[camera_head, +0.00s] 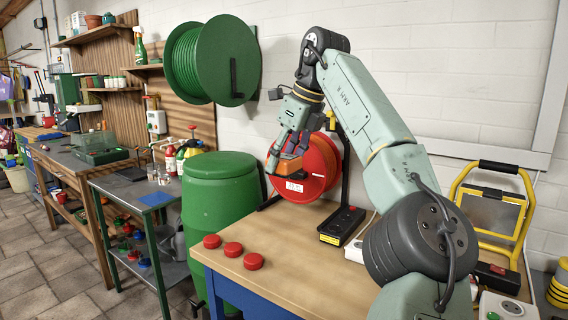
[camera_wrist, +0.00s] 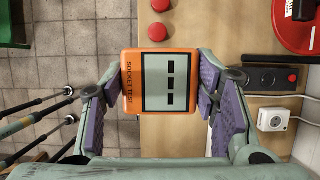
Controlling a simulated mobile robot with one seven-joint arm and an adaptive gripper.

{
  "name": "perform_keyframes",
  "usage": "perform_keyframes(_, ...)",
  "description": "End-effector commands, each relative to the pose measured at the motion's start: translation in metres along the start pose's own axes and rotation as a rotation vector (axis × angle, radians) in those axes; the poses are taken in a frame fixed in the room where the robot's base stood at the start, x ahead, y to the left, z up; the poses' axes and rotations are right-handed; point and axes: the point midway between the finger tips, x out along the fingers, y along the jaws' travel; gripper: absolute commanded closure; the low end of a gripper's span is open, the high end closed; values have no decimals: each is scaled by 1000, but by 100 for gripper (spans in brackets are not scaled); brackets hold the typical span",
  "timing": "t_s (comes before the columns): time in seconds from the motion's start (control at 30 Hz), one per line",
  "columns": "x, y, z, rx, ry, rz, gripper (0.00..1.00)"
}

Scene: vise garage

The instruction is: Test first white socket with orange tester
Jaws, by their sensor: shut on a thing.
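My gripper (camera_head: 284,158) is shut on the orange socket tester (camera_head: 290,165), with a finger on each side of it, above the wooden bench. In the wrist view the tester (camera_wrist: 131,105) shows its label "SOCKET TEST" and a grey screen with dashes. A white socket block (camera_wrist: 272,119) lies on the bench to the right of the tester, apart from it. In the head view this white socket (camera_head: 354,250) is partly hidden behind my arm. Another white socket unit (camera_head: 507,307) is at the lower right. The tester's underside is hidden in the wrist view.
A black socket strip (camera_head: 341,225) lies beside the white socket. A red cable reel (camera_head: 318,172) stands behind the tester. Several red caps (camera_head: 232,250) lie at the bench's left edge. A green barrel (camera_head: 222,205) stands left. The bench's front middle (camera_head: 300,268) is clear.

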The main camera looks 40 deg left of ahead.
Motion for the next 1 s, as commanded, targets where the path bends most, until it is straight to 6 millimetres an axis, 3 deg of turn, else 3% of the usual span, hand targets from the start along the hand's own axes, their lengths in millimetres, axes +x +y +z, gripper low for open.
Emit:
perform_keyframes(0.27, 0, 0, 0, 0, 0, 0, 70)
perform_keyframes(0.47, 22, 0, -9, 0, 0, 0, 70)
perform_keyframes(1.0, 19, 0, -8, 1, 0, 0, 70)
